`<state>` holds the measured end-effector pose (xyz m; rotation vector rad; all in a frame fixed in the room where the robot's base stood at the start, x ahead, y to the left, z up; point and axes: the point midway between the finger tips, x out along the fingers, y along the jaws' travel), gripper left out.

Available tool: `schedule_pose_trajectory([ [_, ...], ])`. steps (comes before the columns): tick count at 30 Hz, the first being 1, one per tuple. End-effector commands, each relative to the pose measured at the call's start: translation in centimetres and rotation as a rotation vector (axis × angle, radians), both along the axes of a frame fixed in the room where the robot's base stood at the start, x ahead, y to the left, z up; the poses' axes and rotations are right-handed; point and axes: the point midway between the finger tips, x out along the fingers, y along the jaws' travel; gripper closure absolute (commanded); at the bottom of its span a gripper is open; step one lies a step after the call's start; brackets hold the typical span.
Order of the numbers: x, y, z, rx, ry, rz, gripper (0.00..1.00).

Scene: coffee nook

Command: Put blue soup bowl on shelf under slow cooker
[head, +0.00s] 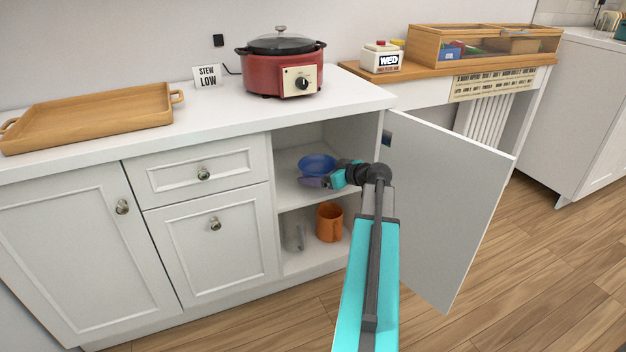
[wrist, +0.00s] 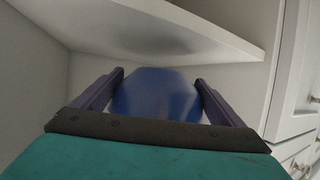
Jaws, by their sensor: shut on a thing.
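The blue soup bowl (head: 317,163) is inside the open cabinet under the slow cooker (head: 283,65), at the upper shelf (head: 290,193). My gripper (head: 316,181) reaches in from the front and right. In the wrist view the bowl (wrist: 155,95) sits between the two purple fingers of my gripper (wrist: 160,88), which are shut on it. A dark blurred shadow lies on the shelf board (wrist: 200,30) close by the bowl. I cannot tell whether the bowl touches the shelf.
An orange mug (head: 329,222) and a clear glass (head: 294,234) stand on the cabinet's lower level. The open door (head: 445,205) is to the right of my arm. A wooden tray (head: 90,115) and a "STEW LOW" sign (head: 207,78) are on the counter. The upper shelf shows free room around the bowl.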

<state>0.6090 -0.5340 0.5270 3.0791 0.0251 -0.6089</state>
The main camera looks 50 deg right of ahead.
Motion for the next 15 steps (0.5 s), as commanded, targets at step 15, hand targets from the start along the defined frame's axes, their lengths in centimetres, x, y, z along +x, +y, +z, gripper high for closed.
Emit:
schedule_pose_trajectory([
  [15, 4.4, -1.9, -0.4, 0.000, -0.002, -0.002, 0.39],
])
